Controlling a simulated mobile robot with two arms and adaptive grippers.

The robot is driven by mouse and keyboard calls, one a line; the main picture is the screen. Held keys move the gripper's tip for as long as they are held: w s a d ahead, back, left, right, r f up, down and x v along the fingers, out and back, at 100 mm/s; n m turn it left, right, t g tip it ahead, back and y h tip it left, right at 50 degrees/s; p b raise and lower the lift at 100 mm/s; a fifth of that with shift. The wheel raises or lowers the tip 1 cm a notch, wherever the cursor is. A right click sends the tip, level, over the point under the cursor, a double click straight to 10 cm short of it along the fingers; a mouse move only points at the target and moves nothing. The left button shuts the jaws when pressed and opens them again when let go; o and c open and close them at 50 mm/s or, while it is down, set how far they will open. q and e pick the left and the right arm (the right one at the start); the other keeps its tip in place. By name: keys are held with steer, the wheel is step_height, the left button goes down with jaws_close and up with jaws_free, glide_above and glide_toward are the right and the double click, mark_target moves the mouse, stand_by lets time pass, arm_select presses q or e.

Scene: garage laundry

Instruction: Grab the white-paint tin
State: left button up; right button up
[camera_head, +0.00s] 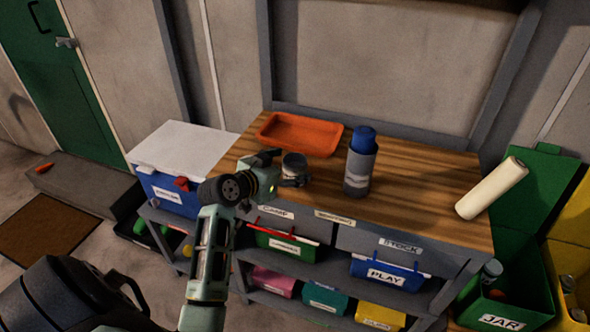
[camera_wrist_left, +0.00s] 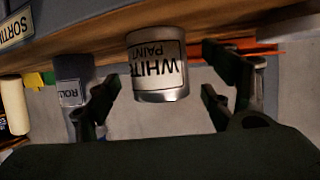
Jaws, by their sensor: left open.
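The white-paint tin (camera_head: 294,163) is a small silver can standing on the wooden worktop (camera_head: 437,198). In the left wrist view the tin (camera_wrist_left: 158,62) appears upside down, with its "WHITE PAINT" label facing the camera. My left gripper (camera_head: 281,170) reaches over the front of the worktop with its jaws open. In the left wrist view the tin shows between the two open fingers (camera_wrist_left: 158,92), with visible gaps on both sides. I cannot tell how deep it sits between them. My right gripper is not in view.
A blue-capped grey bottle (camera_head: 360,165) stands right of the tin. An orange tray (camera_head: 299,134) lies behind it. A white roll (camera_head: 491,188) is at the right end. A blue cooler with white lid (camera_head: 182,148) stands left. Labelled bins such as PLAY (camera_head: 388,272) sit below.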

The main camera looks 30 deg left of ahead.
arm_select(q)
steer(key=shift+x, duration=1.15)
steer(key=shift+w, duration=0.2)
steer(key=c, duration=1.4)
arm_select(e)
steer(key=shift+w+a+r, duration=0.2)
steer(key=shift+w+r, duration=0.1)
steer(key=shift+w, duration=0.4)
